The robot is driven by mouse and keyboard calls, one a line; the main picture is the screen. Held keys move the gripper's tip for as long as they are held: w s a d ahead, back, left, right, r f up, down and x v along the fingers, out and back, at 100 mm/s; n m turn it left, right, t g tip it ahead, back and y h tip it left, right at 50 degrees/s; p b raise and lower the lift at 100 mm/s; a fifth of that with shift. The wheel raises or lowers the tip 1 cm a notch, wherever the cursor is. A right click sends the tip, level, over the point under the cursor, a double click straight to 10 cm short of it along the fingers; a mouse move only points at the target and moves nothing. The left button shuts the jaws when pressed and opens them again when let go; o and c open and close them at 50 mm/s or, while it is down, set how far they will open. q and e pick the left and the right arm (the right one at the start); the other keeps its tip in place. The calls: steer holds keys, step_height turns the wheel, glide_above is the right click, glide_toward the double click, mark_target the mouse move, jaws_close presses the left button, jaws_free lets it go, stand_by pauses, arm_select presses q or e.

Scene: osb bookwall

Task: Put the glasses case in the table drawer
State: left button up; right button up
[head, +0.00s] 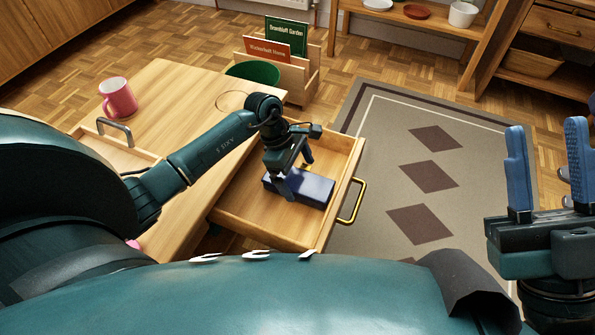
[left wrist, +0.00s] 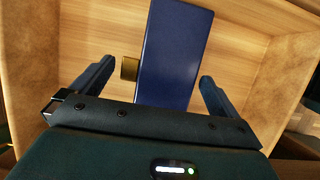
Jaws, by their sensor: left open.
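The dark blue glasses case (head: 312,189) lies inside the pulled-out table drawer (head: 248,205), seemingly on its wooden floor. My left gripper (head: 294,178) is over the drawer at the case, with its fingers open. In the left wrist view the case (left wrist: 172,55) lies between the two spread fingers (left wrist: 156,75), with a gap on each side. A small brass-coloured object (left wrist: 129,68) sits close to the case's left side there. My right gripper (head: 548,165) is at the right edge of the head view, fingers apart and empty.
The drawer has a brass handle (head: 353,201) on its front. A pink mug (head: 118,98) stands on the wooden table (head: 180,90). A green bowl (head: 254,71) and a book holder (head: 305,78) are beyond. A patterned rug (head: 390,150) lies right of the drawer.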

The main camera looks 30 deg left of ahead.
arm_select(q)
steer(key=shift+r, duration=0.15)
arm_select(e)
steer(key=shift+r, duration=0.1)
arm_select(q)
steer(key=shift+a+r+p, duration=0.1)
steer(key=shift+r+p, duration=0.2)
steer(key=shift+p, duration=0.05)
steer(key=p+v, duration=0.4)
steer(key=v, duration=0.7)
steer(key=shift+r, duration=0.2)
arm_select(e)
step_height(320, 180, down, 6)
steer(key=m+g+h, duration=0.1)
steer(key=m+h, duration=0.4)
steer(key=shift+s+a+m+h, duration=0.15)
steer(key=shift+a+m+h, duration=0.15)
steer(key=shift+m+h, duration=0.1)
